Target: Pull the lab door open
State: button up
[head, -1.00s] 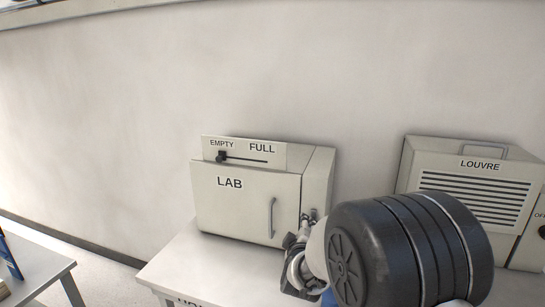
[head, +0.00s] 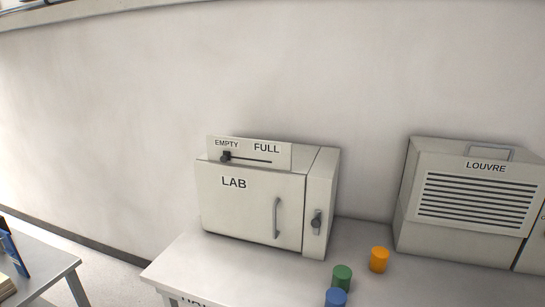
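The lab box (head: 320,190) is a cream cabinet on the table, in the middle of the head view. Its door (head: 235,205), marked LAB, is shut flush with the front. A grey vertical bar handle (head: 277,218) is on the door's right side. Right of the door, a narrow panel carries a dark knob or latch (head: 316,220). On top, a slider (head: 227,157) sits at the EMPTY end of its scale. My gripper is out of the view, and nothing covers the door or handle.
A louvre box (head: 405,200) stands to the right on the same table (head: 205,270). Green (head: 342,277), blue (head: 336,298) and orange (head: 380,260) cylinders stand in front of and between the boxes. Another table (head: 50,268) is at the lower left. A wall is behind.

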aim_at(261, 206)
jog(key=i+l+u, duration=0.1)
jog(key=u, duration=0.3)
jog(key=l+u, duration=0.35)
jog(key=i+l+u, duration=0.1)
jog(key=u, duration=0.3)
jog(key=l, duration=0.1)
